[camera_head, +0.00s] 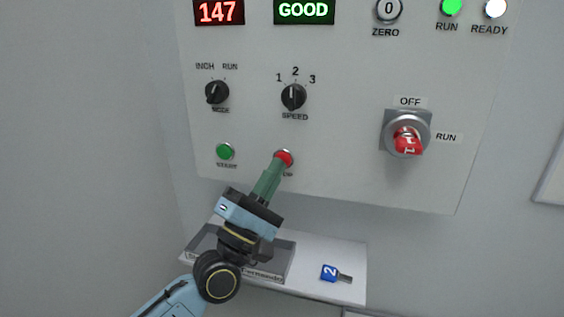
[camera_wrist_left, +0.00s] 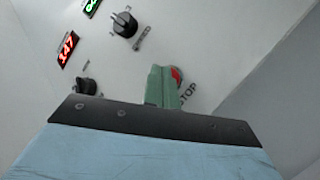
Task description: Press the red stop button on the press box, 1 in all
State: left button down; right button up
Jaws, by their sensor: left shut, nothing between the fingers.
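The red stop button (camera_head: 285,157) is on the lower part of the light press box panel (camera_head: 340,150). In the left wrist view the red button (camera_wrist_left: 177,74) shows beside the green fingers, next to the STOP label. My left gripper (camera_head: 276,164) is shut and empty. Its fingertips are right at the button and cover part of it and its label. I cannot tell whether they touch it or whether the button is pushed in. My right gripper is not in view.
A green button (camera_head: 225,151) sits left of the stop button. Above are the mode knob (camera_head: 216,92) and speed knob (camera_head: 293,97); a red rotary switch (camera_head: 407,141) is at right. Below, a shelf (camera_head: 345,257) bears a grey tray (camera_head: 284,262) and a blue tag (camera_head: 329,272).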

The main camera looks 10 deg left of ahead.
pick_arm(q)
jog(key=shift+w, duration=0.5)
dwell(0.7)
jog(key=shift+s, duration=0.8)
jog(key=s+p, duration=0.1)
jog(key=s, duration=0.4)
jog(key=shift+a+p, duration=0.1)
jog(key=shift+p, duration=0.3)
